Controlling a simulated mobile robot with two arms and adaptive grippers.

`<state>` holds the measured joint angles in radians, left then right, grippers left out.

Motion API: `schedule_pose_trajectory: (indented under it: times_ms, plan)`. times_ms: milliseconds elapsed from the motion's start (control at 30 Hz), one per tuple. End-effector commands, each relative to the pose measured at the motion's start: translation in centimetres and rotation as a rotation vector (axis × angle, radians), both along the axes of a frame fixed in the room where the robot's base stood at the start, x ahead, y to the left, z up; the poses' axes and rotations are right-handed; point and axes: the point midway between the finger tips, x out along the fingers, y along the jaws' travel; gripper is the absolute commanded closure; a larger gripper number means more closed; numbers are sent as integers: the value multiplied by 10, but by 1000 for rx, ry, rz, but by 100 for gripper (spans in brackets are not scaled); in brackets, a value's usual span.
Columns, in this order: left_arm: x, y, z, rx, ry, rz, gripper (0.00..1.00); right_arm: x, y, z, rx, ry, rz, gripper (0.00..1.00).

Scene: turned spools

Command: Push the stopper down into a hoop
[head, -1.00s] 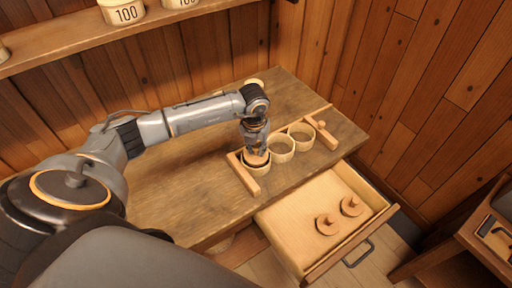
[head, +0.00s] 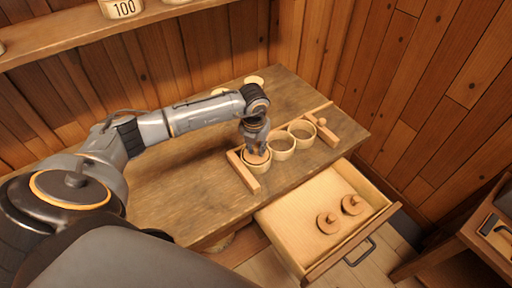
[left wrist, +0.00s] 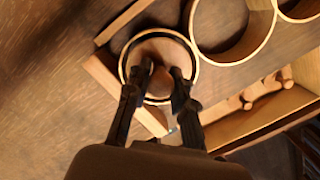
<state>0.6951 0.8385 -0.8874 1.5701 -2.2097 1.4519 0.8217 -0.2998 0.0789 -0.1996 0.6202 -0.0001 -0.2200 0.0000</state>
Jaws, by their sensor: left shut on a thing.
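My left gripper (head: 257,147) is shut on the knob of a round wooden stopper (head: 254,158) at the leftmost hoop (head: 259,169) of a row of three. In the left wrist view the stopper (left wrist: 160,48) lies inside the circle of the hoop (left wrist: 194,63), with a dark ring of gap around much of it. The fingers (left wrist: 163,74) hide part of it, and how deep it sits is hard to tell. The middle hoop (head: 281,156) and the right hoop (head: 302,140) are open and empty. My right gripper does not show.
Wooden rails (head: 243,172) flank the hoop row on the worktable (head: 190,190). An open drawer (head: 290,225) in front holds two knobbed stoppers (head: 327,223). A shelf (head: 60,45) with tubs runs along the back wall. The table left of the row is clear.

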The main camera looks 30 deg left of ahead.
Motion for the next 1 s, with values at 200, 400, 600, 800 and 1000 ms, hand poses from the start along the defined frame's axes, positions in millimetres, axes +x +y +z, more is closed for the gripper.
schedule_pose_trajectory:
  times_ms: [200,400,600,800,1000]
  plan:
    - [0,0,-3,0,-1,0,100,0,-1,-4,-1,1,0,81]
    - [0,0,-2,0,-1,0,100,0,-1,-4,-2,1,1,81]
    - [0,0,-2,0,-1,0,50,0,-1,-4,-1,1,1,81]
    - [0,0,-2,0,0,0,50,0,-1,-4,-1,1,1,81]
    - [0,0,-3,1,0,0,31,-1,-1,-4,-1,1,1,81]
